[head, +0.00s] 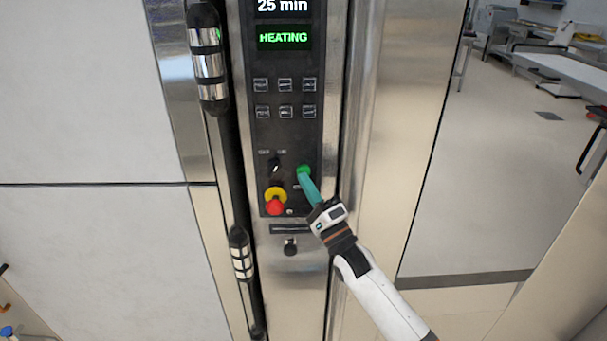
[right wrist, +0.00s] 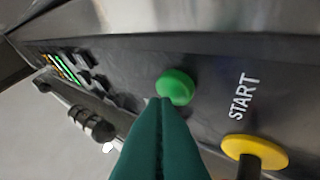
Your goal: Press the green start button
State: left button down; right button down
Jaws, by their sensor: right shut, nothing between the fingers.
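The green start button (head: 303,170) is on the lower right of the black control panel (head: 287,130). In the right wrist view the green button (right wrist: 175,86) is round and stands out from the panel beside the word START. My right gripper (head: 304,178) is shut and empty, its teal fingers pointing up at the button. In the right wrist view the fingertips (right wrist: 160,101) overlap the button's lower edge; I cannot tell whether they touch it. The panel's display (head: 284,37) reads HEATING in green under 25 min. My left gripper is not in view.
A red stop knob with a yellow collar (head: 275,195) sits left of the green button, with a black switch (head: 274,165) above it. Rows of square buttons (head: 285,98) are higher up. A vertical door handle (head: 208,60) stands left of the panel. Open floor (head: 500,170) lies to the right.

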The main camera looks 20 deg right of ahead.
jog(key=shift+w+d+b, duration=0.1)
jog(key=shift+w+b, duration=0.2)
jog(key=shift+w, duration=0.1)
dwell(0.7)
dwell(0.3)
jog(key=shift+s+a+p, duration=0.25)
jog(key=shift+s+p, duration=0.3)
jog(key=shift+s, duration=0.3)
jog(key=s+p, duration=0.1)
jog(key=s, duration=0.1)
jog(key=s+a+p, duration=0.1)
jog(key=s, duration=0.1)
jog(key=shift+s+a+p, duration=0.2)
jog(key=shift+s+p, duration=0.1)
jog(key=shift+s, duration=0.1)
